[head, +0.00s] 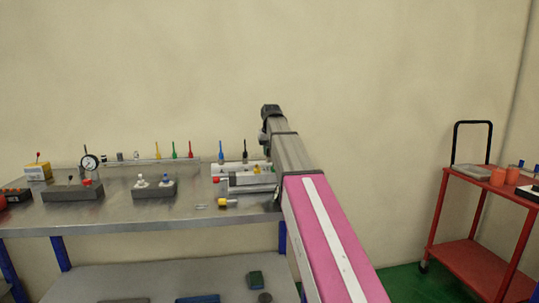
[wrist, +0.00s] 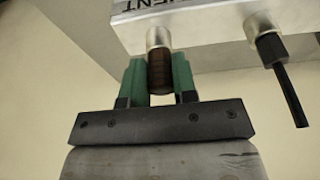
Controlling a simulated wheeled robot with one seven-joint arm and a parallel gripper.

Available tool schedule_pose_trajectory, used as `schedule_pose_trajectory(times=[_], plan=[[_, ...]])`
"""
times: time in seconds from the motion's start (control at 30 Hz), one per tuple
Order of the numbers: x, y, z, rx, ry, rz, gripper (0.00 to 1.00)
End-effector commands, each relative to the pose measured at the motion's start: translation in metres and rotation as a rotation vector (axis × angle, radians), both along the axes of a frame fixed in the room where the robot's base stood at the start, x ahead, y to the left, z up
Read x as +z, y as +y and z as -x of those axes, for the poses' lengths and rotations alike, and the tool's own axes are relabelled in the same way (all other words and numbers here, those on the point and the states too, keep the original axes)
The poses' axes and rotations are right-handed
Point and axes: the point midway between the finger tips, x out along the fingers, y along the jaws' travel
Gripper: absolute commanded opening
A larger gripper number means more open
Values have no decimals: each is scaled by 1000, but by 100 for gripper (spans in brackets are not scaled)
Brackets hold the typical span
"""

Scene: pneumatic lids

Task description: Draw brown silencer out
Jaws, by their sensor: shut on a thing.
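In the wrist view, a brown silencer (wrist: 160,75), a dark brown cylinder with a silvery upper end, sits between the green fingers of my gripper (wrist: 159,78). The fingers are shut on its brown body. Its silvery end meets or overlaps the lower edge of a pale metal block (wrist: 210,22) with dark lettering; whether it is still seated there I cannot tell. In the head view my own arm hides the fingers and the silencer.
A black fitting with a dark stem (wrist: 278,72) hangs from the block, right of my gripper. A red cart (head: 470,258) stands at the right.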

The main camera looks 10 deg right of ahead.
Motion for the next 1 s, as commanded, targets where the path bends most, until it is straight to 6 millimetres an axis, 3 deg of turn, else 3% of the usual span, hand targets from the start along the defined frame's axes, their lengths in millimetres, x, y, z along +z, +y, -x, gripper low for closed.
schedule_pose_trajectory(times=[1.0], plan=[[23, 0, 0, 0, 0, 0, 1]])
